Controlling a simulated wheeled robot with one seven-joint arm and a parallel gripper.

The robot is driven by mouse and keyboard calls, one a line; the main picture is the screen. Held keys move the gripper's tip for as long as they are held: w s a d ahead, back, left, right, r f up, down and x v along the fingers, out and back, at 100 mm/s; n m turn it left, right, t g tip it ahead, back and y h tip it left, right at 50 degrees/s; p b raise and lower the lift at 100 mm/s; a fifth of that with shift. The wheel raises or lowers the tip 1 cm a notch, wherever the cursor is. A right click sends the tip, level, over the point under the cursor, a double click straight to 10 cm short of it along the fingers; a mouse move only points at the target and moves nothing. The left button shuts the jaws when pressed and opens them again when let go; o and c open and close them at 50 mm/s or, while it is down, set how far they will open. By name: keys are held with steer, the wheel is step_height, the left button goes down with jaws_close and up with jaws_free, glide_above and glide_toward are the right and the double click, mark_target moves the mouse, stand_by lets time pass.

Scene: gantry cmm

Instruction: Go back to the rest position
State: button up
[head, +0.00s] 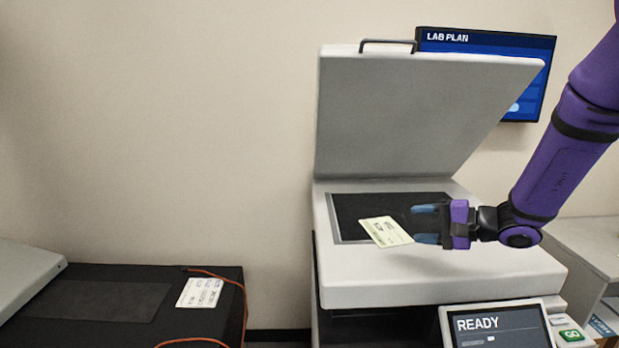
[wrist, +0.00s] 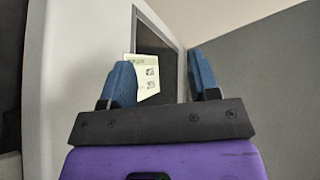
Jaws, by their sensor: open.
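My gripper (head: 424,223) is open, its two blue fingers pointing left over the front of the scanner bed. A pale printed card (head: 386,232) lies tilted on the dark scanner glass (head: 355,206), just left of the fingertips. In the wrist view the card (wrist: 148,78) shows beyond the left finger, which hides part of it. Nothing sits between the fingers of my gripper (wrist: 160,80). Whether a fingertip touches the card I cannot tell.
The scanner lid (head: 400,115) stands raised behind the bed. A screen reading READY (head: 497,328) and a green button (head: 571,336) are at the front. A black table (head: 150,280) at left holds a white label (head: 200,292) and an orange cable (head: 243,300).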

steer(key=s+a+r+n+g+h, duration=0.2)
steer(key=s+r+n+g, duration=0.15)
steer(key=s, duration=0.45)
steer(key=s+a+r+n+g+h, duration=0.25)
steer(key=s+r, duration=0.25)
steer(key=s, duration=0.4)
steer(key=s+d+r+n+t+h, duration=0.2)
steer(key=s+d+r+h, duration=0.3)
steer(key=s+d+h, duration=0.3)
steer(key=s+t, duration=0.1)
steer(key=s, duration=0.2)
steer(key=shift+s+d+r, duration=0.15)
steer(key=shift+d+r, duration=0.05)
steer(key=shift+d, duration=0.05)
